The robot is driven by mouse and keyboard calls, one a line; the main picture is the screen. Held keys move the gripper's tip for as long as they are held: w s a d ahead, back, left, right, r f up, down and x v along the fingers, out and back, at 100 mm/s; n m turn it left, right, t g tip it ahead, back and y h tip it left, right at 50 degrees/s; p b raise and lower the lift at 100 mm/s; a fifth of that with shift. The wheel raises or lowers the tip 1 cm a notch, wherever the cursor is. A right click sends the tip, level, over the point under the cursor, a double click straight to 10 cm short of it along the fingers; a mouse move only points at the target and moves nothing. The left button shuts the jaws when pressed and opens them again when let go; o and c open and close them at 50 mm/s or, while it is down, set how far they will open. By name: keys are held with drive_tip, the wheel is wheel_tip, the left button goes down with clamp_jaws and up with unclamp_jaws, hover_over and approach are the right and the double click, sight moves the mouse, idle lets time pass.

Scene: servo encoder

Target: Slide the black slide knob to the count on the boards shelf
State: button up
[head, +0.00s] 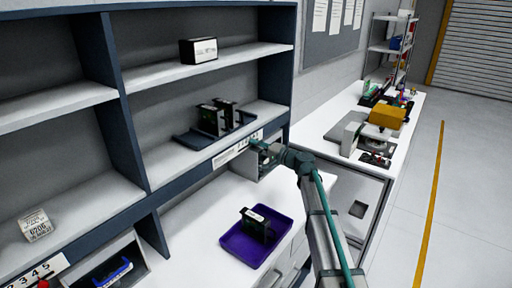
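My gripper (257,146) is at the right end of this strip, small and dark. I cannot tell its opening or whether it touches anything. No black slide knob can be made out there.
A purple tray (245,254) with one dark board (256,223) lies on the white counter below. A box (198,50) stands on the upper shelf and a labelled block (35,225) at left. A blue-handled item (113,273) sits in a lower-left bay.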

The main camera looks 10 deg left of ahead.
clamp_jaws()
drive_tip(key=shift+s+a+f+b, duration=0.25)
drive_tip(key=shift+s+b, duration=0.25)
drive_tip(key=shift+b, duration=0.4)
drive_tip(key=shift+s+a+b, duration=0.2)
drive_tip(key=shift+s+b, duration=0.15)
drive_tip(key=shift+s+a+r, duration=0.15)
drive_tip(key=shift+s+r, duration=0.05)
drive_tip(key=shift+r, duration=0.05)
drive_tip(key=o, duration=0.8)
unclamp_jaws()
drive_tip(key=shift+c, duration=0.2)
